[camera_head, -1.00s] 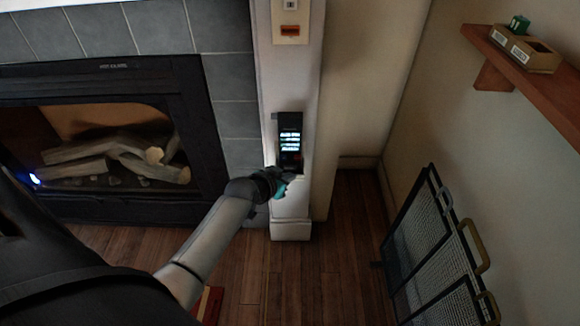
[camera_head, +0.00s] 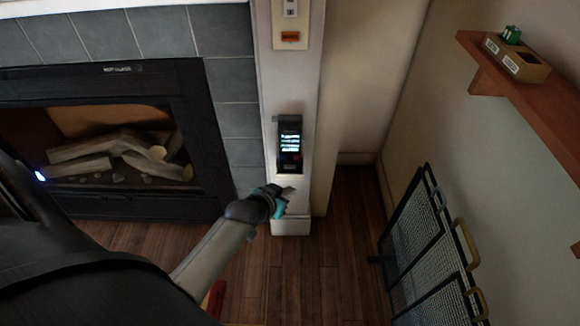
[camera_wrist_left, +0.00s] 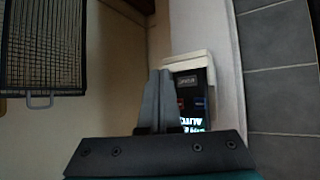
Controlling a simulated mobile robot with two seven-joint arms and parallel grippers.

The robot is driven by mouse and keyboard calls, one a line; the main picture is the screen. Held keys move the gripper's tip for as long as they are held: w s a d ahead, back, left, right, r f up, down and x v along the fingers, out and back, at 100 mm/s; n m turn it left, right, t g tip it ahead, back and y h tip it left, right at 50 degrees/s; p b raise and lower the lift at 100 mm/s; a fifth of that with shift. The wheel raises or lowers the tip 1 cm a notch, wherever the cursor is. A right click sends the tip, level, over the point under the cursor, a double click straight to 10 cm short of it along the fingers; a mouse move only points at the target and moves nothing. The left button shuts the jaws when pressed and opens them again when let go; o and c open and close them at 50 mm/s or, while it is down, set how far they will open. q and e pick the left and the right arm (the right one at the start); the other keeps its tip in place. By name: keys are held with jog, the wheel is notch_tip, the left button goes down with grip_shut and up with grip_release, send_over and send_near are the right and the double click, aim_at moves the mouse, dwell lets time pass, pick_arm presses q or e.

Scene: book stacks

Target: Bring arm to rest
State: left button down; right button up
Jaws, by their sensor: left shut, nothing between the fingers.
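My left arm comes in from the lower left in the head view. Its gripper (camera_head: 286,192) is in front of the white pillar, a little below a black wall device (camera_head: 289,144) with a lit screen. In the left wrist view the two grey fingers (camera_wrist_left: 158,100) are together with nothing between them. The black device (camera_wrist_left: 194,100) shows right behind and beside the fingers, partly hidden by them. My right gripper is not in these views.
A fireplace (camera_head: 120,150) with logs is at the left. A black mesh screen (camera_head: 425,250) stands at the right, and shows in the wrist view (camera_wrist_left: 45,45). A wooden shelf (camera_head: 530,100) with a small box (camera_head: 516,58) is on the right wall. Wood floor (camera_head: 330,270) lies open between.

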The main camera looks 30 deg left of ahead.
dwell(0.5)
pick_arm(q)
jog(key=s+d+f+g+p, duration=0.3)
jog(key=s+f+g, duration=0.2)
jog(key=s+f, duration=0.95)
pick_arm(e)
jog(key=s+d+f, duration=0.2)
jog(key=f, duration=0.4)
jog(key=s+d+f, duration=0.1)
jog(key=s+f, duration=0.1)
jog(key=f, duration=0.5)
pick_arm(q)
jog(key=s+f+m+g+p, duration=0.1)
jog(key=s+f, duration=0.1)
jog(key=s, duration=0.7)
jog(key=s+f+m+g+p, duration=0.1)
jog(key=s+f+g+p, duration=0.1)
jog(key=s, duration=0.7)
jog(key=shift+s+d+f+m, duration=0.3)
jog(key=shift+s+f, duration=0.1)
jog(key=shift+f, duration=0.35)
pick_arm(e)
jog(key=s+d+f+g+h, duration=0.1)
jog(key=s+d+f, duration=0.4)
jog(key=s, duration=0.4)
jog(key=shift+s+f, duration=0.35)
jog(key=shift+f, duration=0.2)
pick_arm(q)
jog(key=shift+w, duration=0.1)
